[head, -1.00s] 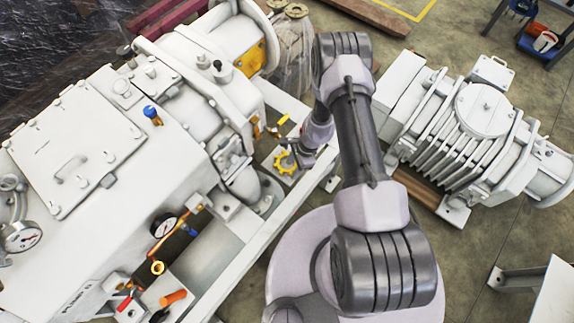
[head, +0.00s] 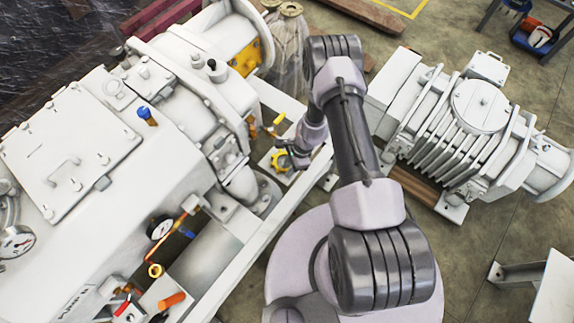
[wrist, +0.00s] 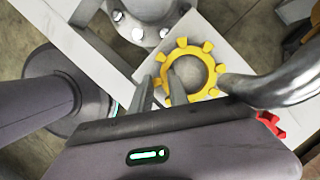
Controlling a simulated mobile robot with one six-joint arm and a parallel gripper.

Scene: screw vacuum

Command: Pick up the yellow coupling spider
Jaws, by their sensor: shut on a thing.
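The yellow coupling spider (wrist: 186,51) is a ring with short teeth around its rim, over a pale flat plate (wrist: 228,42) in the wrist view. In the head view the spider (head: 275,161) is partly covered by my gripper (head: 291,158). In the wrist view my gripper (wrist: 160,88) has one finger inside the ring and the other outside its left rim. It is shut on that part of the ring. I cannot tell whether the spider still touches the plate.
A curved grey pipe (wrist: 285,82) lies close to the right of the spider, with a red toothed piece (wrist: 270,123) below it. A bolted flange (wrist: 150,38) is just above left. The large white pump (head: 70,150) fills the left.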

